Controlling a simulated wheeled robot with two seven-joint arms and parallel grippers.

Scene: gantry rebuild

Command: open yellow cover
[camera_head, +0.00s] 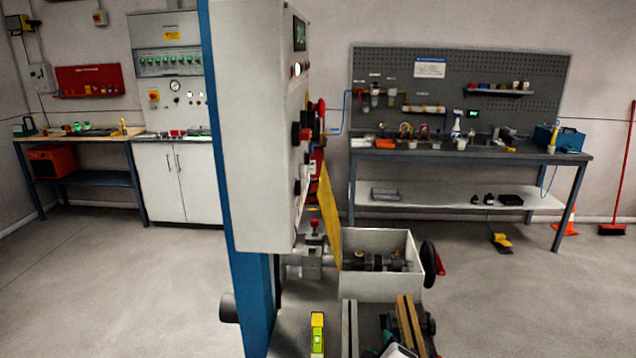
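The yellow cover (329,215) is a tall, narrow yellow panel, seen nearly edge-on. It stands beside the right face of the grey cabinet (262,130), above the left end of a grey box. I cannot tell whether it is open or closed. What seems to be my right gripper (392,340) shows only in small part at the bottom edge, low in front of the grey box and well below the cover. Its fingers are not clear. My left gripper is not in view.
The open grey box (382,286) holds a dark shaft, with a black handwheel (429,264) at its right. A yellow level-like tool (317,335) lies at the bottom. A workbench (465,153) stands behind right.

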